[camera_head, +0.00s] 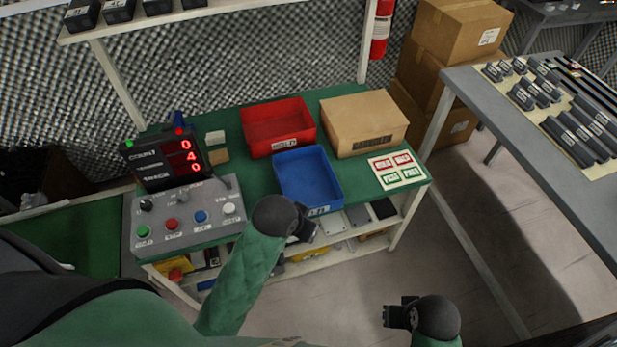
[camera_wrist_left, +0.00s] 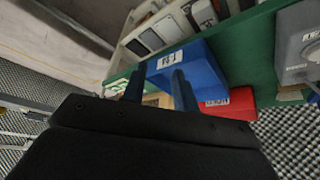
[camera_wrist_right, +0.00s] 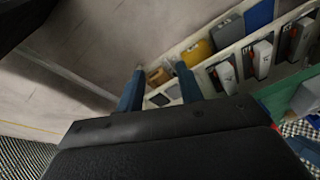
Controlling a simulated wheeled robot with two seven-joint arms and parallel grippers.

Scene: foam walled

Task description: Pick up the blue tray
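The blue tray (camera_head: 308,178) is an open rectangular bin on the green tabletop, near its front edge, with a white label on its front wall. It looks empty. My left gripper (camera_head: 303,228) is just in front of the tray's front edge, and the left wrist view shows the tray's labelled wall (camera_wrist_left: 196,68) just beyond the fingers (camera_wrist_left: 160,85). Those fingers are apart with nothing between them. My right gripper (camera_head: 392,314) is off to the right, in front of the table and away from the tray. In the right wrist view its fingers (camera_wrist_right: 158,85) are apart and empty.
A red tray (camera_head: 279,127) stands behind the blue tray, and a cardboard box (camera_head: 363,123) stands behind it to the right. A label card (camera_head: 397,170) lies right of it. A control panel (camera_head: 186,218) and counter display (camera_head: 165,160) stand left. A lower shelf (camera_head: 335,240) holds several parts.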

